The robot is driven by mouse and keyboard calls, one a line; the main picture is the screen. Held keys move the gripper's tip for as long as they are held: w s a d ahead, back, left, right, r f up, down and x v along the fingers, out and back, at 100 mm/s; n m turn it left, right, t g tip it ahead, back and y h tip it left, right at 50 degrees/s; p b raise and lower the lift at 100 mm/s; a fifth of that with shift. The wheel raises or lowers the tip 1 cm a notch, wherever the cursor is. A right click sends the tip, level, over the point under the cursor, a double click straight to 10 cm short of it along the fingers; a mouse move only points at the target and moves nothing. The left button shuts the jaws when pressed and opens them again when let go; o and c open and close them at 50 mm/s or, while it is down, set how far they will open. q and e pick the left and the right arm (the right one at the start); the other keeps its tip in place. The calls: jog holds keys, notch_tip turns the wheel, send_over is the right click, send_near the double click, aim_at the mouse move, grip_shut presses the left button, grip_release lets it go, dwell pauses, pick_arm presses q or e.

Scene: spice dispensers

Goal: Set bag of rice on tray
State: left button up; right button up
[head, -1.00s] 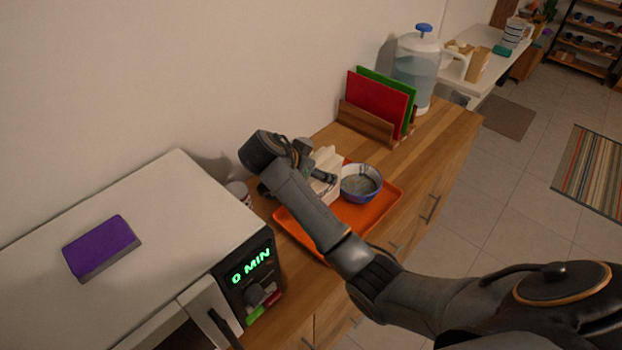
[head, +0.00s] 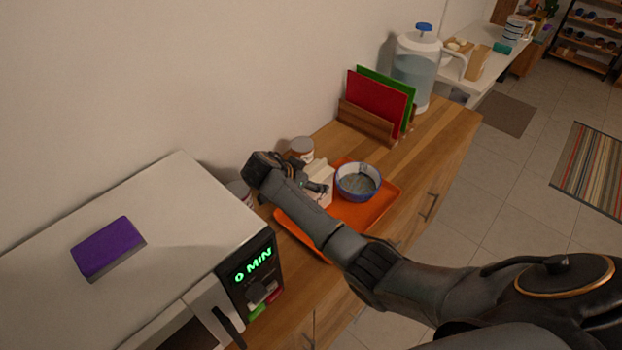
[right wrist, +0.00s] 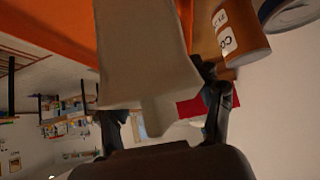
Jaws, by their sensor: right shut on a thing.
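The bag of rice (head: 323,172) is a cream-white bag above the left part of the orange tray (head: 375,217), close to the bowl. My right gripper (head: 317,187) is shut on the bag from the left side. In the right wrist view the bag (right wrist: 145,50) hangs between the two fingers (right wrist: 165,118), with the orange tray (right wrist: 50,28) beyond it. The gripper and arm hide part of the bag's base, so I cannot tell whether it touches the tray. My left gripper is not in view.
A blue-white bowl (head: 358,182) sits on the tray. A wooden rack with red and green boards (head: 376,104) and a water dispenser (head: 417,68) stand farther back.

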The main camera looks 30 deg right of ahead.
jog(key=shift+r, duration=0.1)
jog(key=o, duration=1.8)
jog(key=p+v, duration=0.4)
jog(key=v, duration=0.2)
jog(key=shift+r+p, duration=0.15)
jog(key=shift+p, duration=0.15)
jog(key=shift+s+a+r+p, duration=0.2)
jog(key=shift+a+r+p, duration=0.2)
jog(key=shift+a, duration=0.15)
